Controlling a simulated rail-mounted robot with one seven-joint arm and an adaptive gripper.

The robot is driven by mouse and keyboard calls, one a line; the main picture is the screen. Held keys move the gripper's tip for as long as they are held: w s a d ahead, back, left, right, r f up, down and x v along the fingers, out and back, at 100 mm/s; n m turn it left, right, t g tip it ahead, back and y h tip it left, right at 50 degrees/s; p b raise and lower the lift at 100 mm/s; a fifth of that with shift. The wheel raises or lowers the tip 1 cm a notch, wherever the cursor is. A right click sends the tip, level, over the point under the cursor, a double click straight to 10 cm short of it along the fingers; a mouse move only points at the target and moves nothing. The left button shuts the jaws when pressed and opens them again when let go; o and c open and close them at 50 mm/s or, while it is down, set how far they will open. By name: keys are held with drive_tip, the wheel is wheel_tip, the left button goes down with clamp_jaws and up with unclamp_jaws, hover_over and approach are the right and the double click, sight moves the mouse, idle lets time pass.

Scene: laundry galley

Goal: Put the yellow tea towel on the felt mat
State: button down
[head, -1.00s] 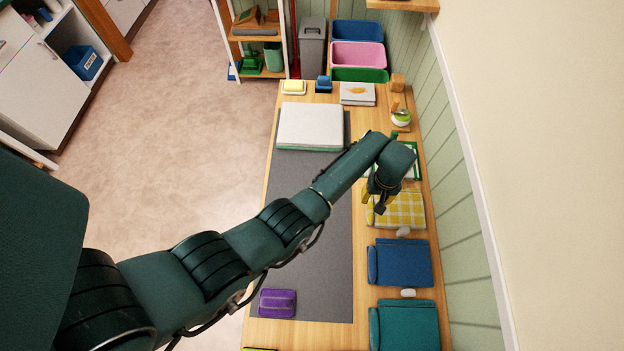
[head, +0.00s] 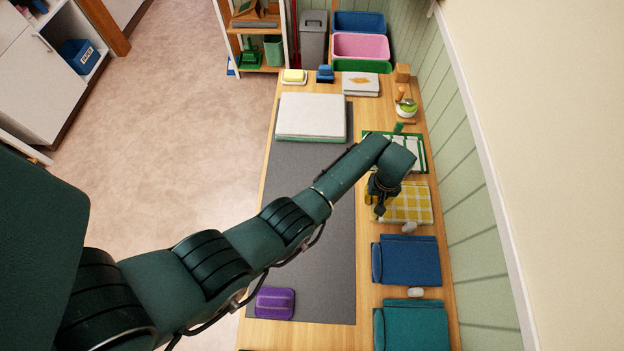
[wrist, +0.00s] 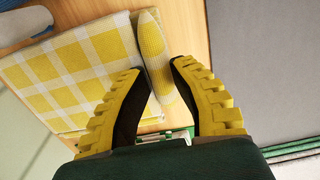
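The yellow tea towel (head: 410,203), checked with white, lies folded on the right side of the wooden table. In the wrist view it also shows (wrist: 75,72), with a thick rounded fold (wrist: 154,50) along one edge. My gripper (wrist: 157,68) is open, one yellow-padded finger on each side of that fold. I cannot tell whether either finger touches it. In the head view my gripper (head: 380,208) is at the towel's left edge, partly hidden by my wrist. The grey felt mat (head: 322,245) lies flat along the table's left and middle, left of the towel.
On the mat are a white-and-green folded stack (head: 311,113) at the far end and a purple item (head: 274,303) nearer. Blue (head: 408,262) and teal (head: 415,328) folded cloths lie nearer than the towel. A green-framed item (head: 412,150) lies beyond it. The mat's middle is clear beneath my arm.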

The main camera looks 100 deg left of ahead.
wheel_tip(320, 180, up, 7)
drive_tip(key=p, duration=0.6)
drive_tip(key=shift+p, duration=0.35)
drive_tip(key=shift+f, duration=0.15)
